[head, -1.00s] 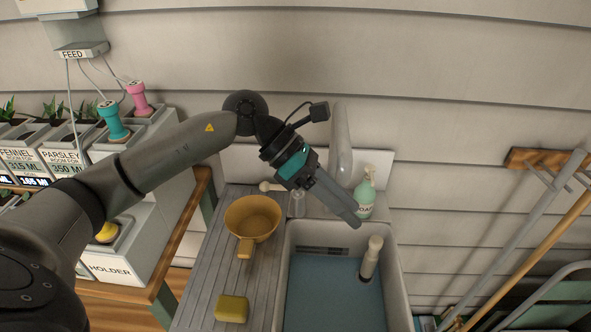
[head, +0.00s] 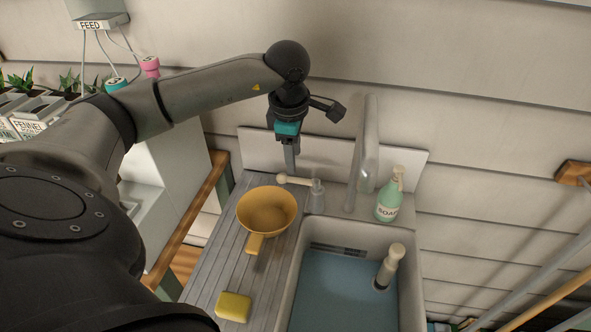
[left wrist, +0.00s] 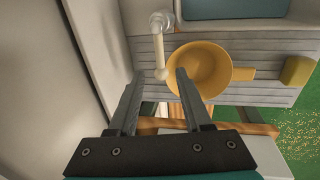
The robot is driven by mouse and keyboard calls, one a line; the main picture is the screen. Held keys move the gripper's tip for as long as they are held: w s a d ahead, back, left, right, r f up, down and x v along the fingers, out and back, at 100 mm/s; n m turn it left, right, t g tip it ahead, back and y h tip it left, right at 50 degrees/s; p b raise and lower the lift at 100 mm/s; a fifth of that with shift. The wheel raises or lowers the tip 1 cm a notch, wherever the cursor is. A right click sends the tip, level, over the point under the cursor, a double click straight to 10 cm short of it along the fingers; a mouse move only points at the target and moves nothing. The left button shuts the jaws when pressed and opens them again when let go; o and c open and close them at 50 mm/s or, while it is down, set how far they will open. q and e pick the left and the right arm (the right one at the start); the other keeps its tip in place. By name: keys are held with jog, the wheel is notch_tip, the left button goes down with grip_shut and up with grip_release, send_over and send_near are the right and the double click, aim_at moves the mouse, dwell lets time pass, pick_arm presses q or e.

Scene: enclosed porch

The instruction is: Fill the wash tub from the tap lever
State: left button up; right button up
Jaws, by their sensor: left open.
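The tap lever (head: 297,181) is a pale rod with a round knob, pointing left from a grey base behind the wash tub. It also shows in the left wrist view (left wrist: 160,50). The grey tap spout (head: 367,150) stands right of it. The wash tub (head: 298,275) is a pale basin with a flat blue surface inside, seemingly water. My left gripper (head: 289,168) points down by the lever's knob end. In the left wrist view its open fingers (left wrist: 159,73) appear on either side of the knob. I cannot tell whether they touch it. My right gripper is not in view.
A yellow dipper (head: 266,210) and a yellow sponge (head: 233,307) lie on the grey slatted board (head: 209,262) left of the tub. A green soap bottle (head: 389,201) stands right of the spout. A pale upright cylinder (head: 388,267) stands in the tub.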

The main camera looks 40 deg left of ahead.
aim_at(295, 180)
pick_arm(q)
jog(key=f, duration=0.2)
jog(key=w+f, duration=0.1)
jog(key=f, duration=0.4)
jog(key=shift+w+a, duration=0.15)
jog(key=shift+a, duration=0.15)
grip_shut()
jog(key=shift+r, duration=0.1)
dwell(0.9)
